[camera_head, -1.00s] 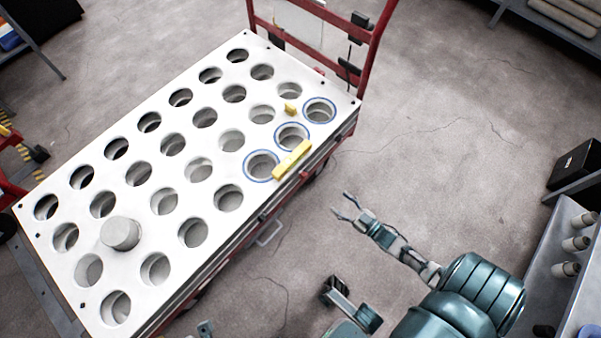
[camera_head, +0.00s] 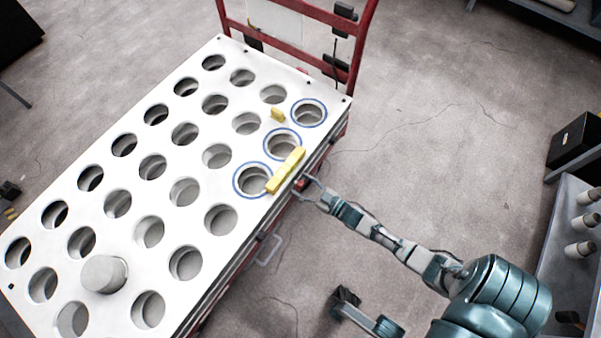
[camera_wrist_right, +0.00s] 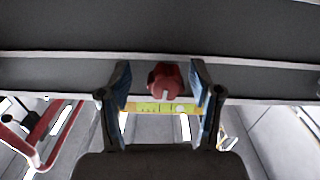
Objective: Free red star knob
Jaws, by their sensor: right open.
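The red star knob (camera_wrist_right: 166,80) shows in the right wrist view, on the grey side of the cart, with a yellow-green label strip (camera_wrist_right: 160,106) just below it in the picture. In the head view the knob (camera_head: 301,183) is a small red spot at the cart's right edge. My right gripper (camera_wrist_right: 162,82) is open, with one finger on each side of the knob and visible gaps between. In the head view the right gripper (camera_head: 308,190) is at the cart's edge, beside the yellow bar.
The white plate (camera_head: 232,143) on the cart has rows of round holes, some ringed in blue. A yellow bar (camera_head: 286,169) and a grey cylinder (camera_head: 104,274) are on it. A red cart handle (camera_head: 365,45) rises behind.

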